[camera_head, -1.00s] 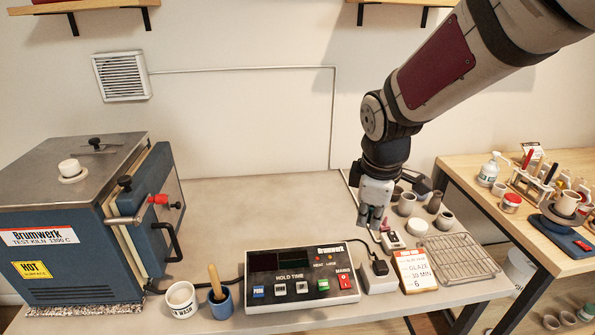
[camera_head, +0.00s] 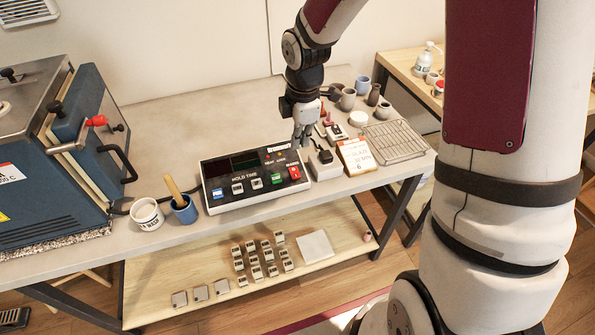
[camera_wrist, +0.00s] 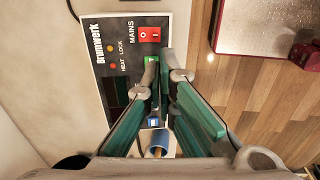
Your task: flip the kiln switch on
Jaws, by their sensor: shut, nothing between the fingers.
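The kiln controller (camera_head: 255,180) is a black panel in a pale case on the bench, marked HOLD TIME. Its red MAINS rocker switch (camera_head: 294,173) is at the right end, beside a green button (camera_head: 276,179). I cannot tell the rocker's position for sure. My gripper (camera_head: 302,138) points down, shut and empty, just behind the controller's right end. In the wrist view, my fingertips (camera_wrist: 164,68) appear over the panel near the green button, with the red switch (camera_wrist: 149,34) just beyond them. I see no contact. The blue kiln (camera_head: 50,165) stands at the left.
A black plug on a white block (camera_head: 325,168) sits just right of the controller, then an orange-white card (camera_head: 356,156) and a wire rack (camera_head: 394,140). A white cup (camera_head: 147,214) and a blue mug (camera_head: 184,209) stand left. The bench behind the controller is mostly clear.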

